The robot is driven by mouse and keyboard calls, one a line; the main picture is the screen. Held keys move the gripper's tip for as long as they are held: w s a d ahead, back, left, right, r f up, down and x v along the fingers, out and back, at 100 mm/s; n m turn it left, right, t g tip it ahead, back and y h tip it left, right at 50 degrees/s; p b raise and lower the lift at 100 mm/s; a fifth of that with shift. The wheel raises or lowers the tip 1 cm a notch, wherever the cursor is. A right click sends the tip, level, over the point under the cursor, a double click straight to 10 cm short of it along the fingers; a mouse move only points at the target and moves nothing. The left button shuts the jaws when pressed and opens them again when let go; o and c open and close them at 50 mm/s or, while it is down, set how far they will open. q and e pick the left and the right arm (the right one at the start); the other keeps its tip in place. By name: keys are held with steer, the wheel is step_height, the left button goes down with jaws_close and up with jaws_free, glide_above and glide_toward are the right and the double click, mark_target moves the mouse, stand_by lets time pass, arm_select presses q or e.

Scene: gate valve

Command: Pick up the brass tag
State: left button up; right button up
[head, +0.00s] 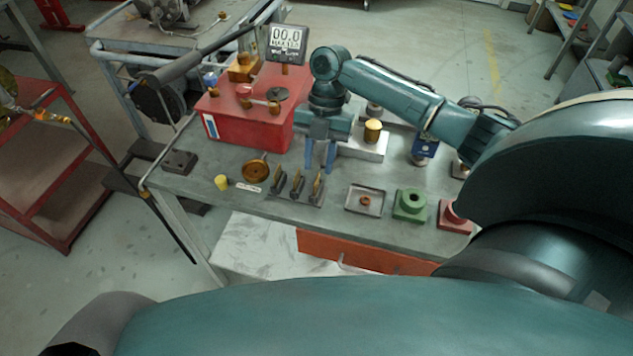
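A round brass-coloured piece (255,171) with a small tab lies on the grey workbench (335,205), left of my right gripper; it may be the brass tag, but I cannot tell for sure. Several upright dark holders with brass-coloured tops (298,186) stand in a row just left of and below my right gripper. My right gripper (319,171) points down over the bench with its two blue fingers apart and nothing visible between them. Its height above the bench is hard to tell. My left gripper is not in view.
A red box (245,125) with fittings and a display (287,40) stand behind. A square tray (365,199), a green block (410,204) and a red block (453,215) stand along the front right.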

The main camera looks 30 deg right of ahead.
steer(key=shift+x, duration=1.75)
steer(key=shift+w+d, duration=0.1)
jaws_close()
